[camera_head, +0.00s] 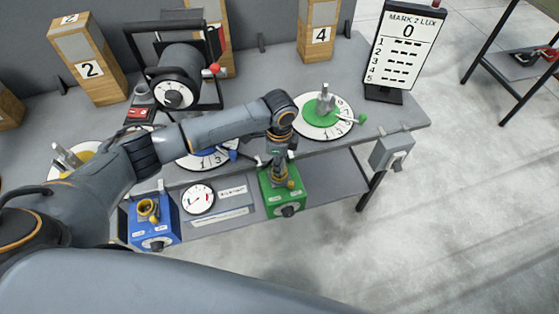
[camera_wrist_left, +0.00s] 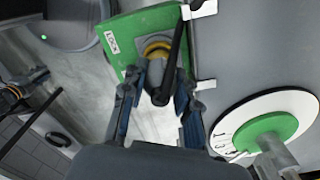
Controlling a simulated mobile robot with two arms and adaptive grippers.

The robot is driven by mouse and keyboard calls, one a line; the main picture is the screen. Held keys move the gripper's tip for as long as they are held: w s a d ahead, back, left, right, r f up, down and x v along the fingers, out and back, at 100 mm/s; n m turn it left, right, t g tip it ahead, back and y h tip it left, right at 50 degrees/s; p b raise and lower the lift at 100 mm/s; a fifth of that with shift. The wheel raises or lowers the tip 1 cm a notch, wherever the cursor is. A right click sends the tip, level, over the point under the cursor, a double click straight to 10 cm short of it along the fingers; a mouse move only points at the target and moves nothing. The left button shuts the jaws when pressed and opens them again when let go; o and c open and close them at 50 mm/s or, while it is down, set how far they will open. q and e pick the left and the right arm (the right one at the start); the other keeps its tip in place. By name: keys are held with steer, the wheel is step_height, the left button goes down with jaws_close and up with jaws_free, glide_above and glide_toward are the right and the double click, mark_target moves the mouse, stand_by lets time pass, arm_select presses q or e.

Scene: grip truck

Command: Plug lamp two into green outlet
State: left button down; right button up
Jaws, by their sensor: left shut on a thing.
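The green outlet box (camera_head: 290,205) hangs at the front edge of the bench, with a dark knob on its front. It also shows in the left wrist view (camera_wrist_left: 125,40), with a yellow ring around its socket. My left gripper (camera_head: 281,172) is over its top. In the wrist view the fingers (camera_wrist_left: 160,92) are on both sides of a grey plug with a dark cable, at the socket. I cannot tell how deep the plug sits. A wooden post (camera_head: 90,85) marked 2 stands at the back left. My right gripper is not in view.
A blue outlet box (camera_head: 152,222) and a round gauge (camera_head: 198,199) are left of the green box. A green dial (camera_head: 322,128) is at the bench's right end, near a score sign (camera_head: 405,45). A grey switch box (camera_head: 392,152) hangs on the right edge.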

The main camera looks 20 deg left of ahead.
arm_select(q)
steer(key=shift+f, duration=0.7)
steer(key=c, duration=0.9)
jaws_free()
steer(key=shift+o, duration=0.4)
steer(key=shift+o, duration=1.1)
steer(key=shift+r+p, duration=2.45)
steer(key=shift+r, duration=0.1)
